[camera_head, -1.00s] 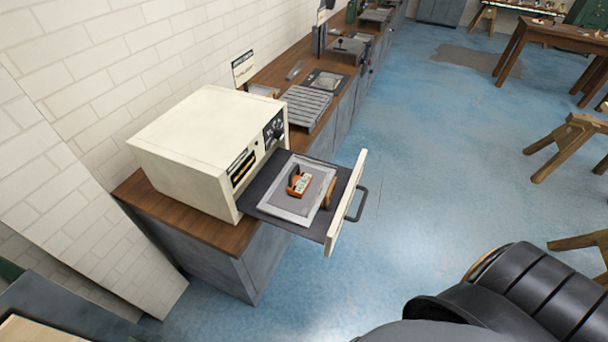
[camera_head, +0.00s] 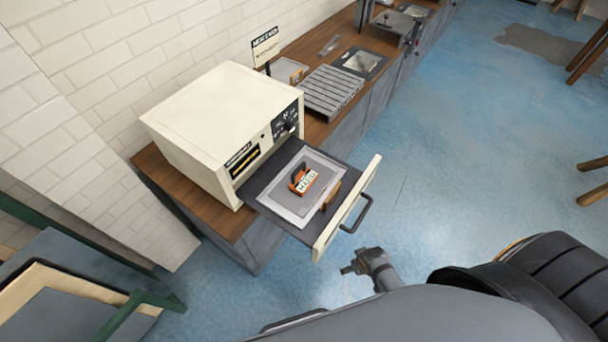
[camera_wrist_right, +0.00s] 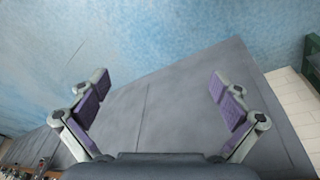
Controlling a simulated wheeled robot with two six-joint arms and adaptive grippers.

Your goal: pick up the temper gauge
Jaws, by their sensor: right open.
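A small orange device with a dark curved handle and a white label, which looks like the temper gauge (camera_head: 304,181), sits on the pale plate in the pulled-out drawer (camera_head: 266,180) of the cream oven (camera_head: 222,122). A small wooden piece (camera_head: 331,196) stands beside it near the drawer front. One gripper, which seems to be my right, shows low in front of the drawer (camera_head: 350,268), apart from it. In the right wrist view my right gripper (camera_wrist_right: 160,90) has its purple-padded fingers wide apart with nothing between them. My left gripper is not in view.
The drawer's cream front and dark handle (camera_head: 358,216) stick out over the blue floor. Behind the oven are a sign (camera_head: 265,48), a ribbed grey block (camera_head: 331,92) and a dark flat plate (camera_head: 360,62) on the wooden counter. Green-framed panels (camera_head: 85,275) stand at lower left.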

